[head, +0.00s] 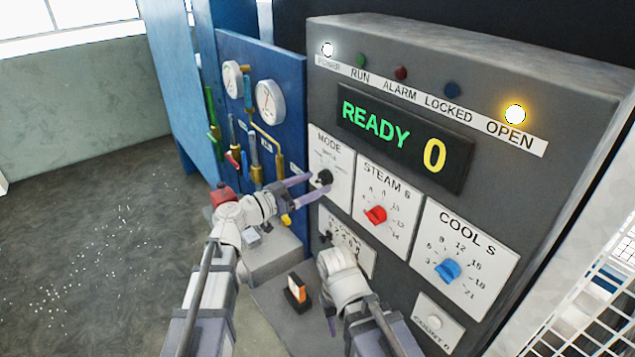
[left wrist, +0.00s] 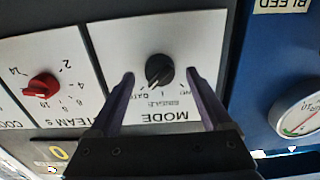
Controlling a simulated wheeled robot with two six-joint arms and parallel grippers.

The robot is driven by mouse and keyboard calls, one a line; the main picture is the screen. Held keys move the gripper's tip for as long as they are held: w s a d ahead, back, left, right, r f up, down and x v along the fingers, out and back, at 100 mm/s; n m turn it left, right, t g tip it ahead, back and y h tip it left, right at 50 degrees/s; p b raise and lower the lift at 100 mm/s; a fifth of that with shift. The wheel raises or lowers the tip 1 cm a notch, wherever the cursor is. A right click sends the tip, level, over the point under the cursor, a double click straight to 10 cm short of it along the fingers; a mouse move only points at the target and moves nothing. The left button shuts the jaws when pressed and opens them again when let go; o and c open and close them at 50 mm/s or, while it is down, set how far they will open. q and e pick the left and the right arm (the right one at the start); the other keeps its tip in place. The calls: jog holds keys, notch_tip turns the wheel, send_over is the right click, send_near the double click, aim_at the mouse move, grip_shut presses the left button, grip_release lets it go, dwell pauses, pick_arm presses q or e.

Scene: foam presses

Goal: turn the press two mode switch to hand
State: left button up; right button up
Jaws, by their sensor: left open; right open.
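The mode switch is a black knob (head: 325,178) on a white MODE plate (head: 340,165) at the left of the grey panel. My left gripper (head: 316,186) is open at the plate, its fingers on either side of the knob. In the left wrist view the knob (left wrist: 160,70) sits between the open fingertips (left wrist: 160,76), with a gap to each. That view is upside down; SINGLE shows on the plate, but the other labels and the pointer's exact setting are hard to read. My right gripper (head: 340,275) is low before the panel, its fingers mostly hidden, with nothing seen held.
The display (head: 400,135) reads READY 0. The white POWER lamp (head: 328,49) and amber OPEN lamp (head: 515,114) are lit. A red steam knob (head: 376,215) and blue cool knob (head: 449,270) are to the right. Gauges (head: 270,102) and valves are on the blue panel at left.

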pick_arm(q)
jog(key=shift+x, duration=0.85)
grip_shut()
